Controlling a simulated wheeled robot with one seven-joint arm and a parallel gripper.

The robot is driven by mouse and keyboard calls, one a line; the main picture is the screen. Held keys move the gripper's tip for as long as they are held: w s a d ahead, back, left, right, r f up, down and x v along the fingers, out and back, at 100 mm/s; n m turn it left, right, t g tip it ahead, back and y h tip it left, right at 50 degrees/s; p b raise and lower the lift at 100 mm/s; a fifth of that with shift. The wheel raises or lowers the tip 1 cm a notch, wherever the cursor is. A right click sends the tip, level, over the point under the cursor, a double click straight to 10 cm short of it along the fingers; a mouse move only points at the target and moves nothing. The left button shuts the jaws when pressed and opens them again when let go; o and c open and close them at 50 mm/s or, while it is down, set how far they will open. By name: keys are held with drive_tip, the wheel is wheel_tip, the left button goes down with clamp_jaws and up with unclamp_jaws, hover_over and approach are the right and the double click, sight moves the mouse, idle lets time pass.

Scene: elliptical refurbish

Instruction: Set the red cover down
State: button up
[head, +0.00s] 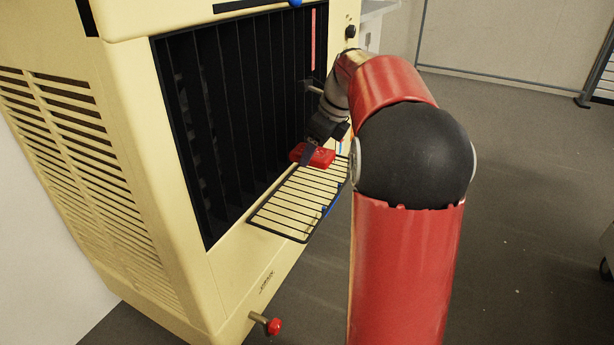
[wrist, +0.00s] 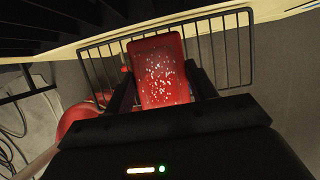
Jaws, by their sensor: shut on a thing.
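The red cover (head: 316,155) is held by my gripper (head: 313,150) at the front of the cream machine. In the wrist view the red cover (wrist: 158,72) lies between the two dark fingers of my gripper (wrist: 160,88), which is shut on it. Small pale specks show on its upper face. A black wire rack (head: 295,205) sticks out from the machine's front, and the cover is over its upper end. The wire rack (wrist: 238,50) also shows behind the cover in the wrist view. I cannot tell whether the cover touches the rack.
The cream machine (head: 125,140) has a dark slatted opening (head: 215,110) behind the rack. A red knob (head: 273,326) sticks out low on its front. Blue marks (head: 328,210) show on the rack's right edge.

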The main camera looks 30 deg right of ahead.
sight(309, 186)
wheel_tip(309, 186, down, 8)
drive_tip(key=shift+s+r+b, duration=0.1)
drive_tip(key=shift+r+b, duration=0.15)
drive_tip(key=shift+b, duration=0.65)
drive_tip(key=shift+f, duration=0.15)
drive_tip(key=o, duration=1.1)
drive_tip(key=shift+o, duration=0.2)
